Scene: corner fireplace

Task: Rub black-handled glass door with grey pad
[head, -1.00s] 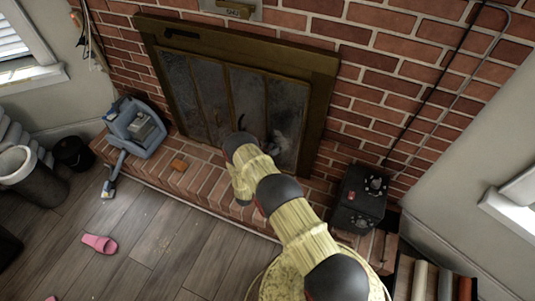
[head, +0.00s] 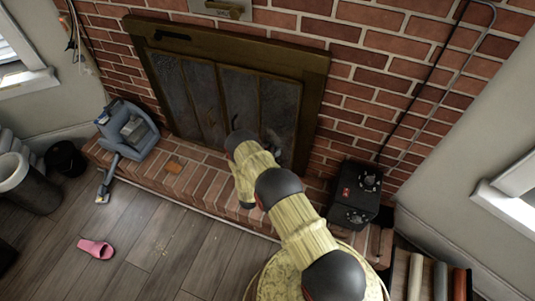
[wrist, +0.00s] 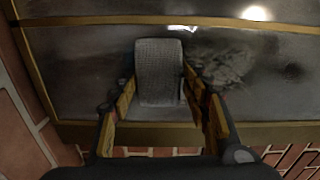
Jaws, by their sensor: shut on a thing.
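The fireplace's glass door (head: 259,100) stands closed in its brass-coloured frame in the head view, with dark, smoky panes. A thin dark piece, possibly its black handle, shows just above my wrist in that view. In the wrist view the dark glass (wrist: 85,70) fills most of the picture, with a dusty, blotchy patch right of the pad. My gripper (wrist: 160,90) is shut on the grey pad (wrist: 158,62), a textured block between its two fingers. The pad lies over the lower part of the glass and appears against it; exact contact is hard to tell.
A brick hearth (head: 205,178) runs below the door. A black box (head: 354,193) stands on it at right, a grey-blue vacuum-like machine (head: 128,130) at left. A pink slipper (head: 96,249) lies on the wooden floor. Rolls (head: 438,278) stand at lower right.

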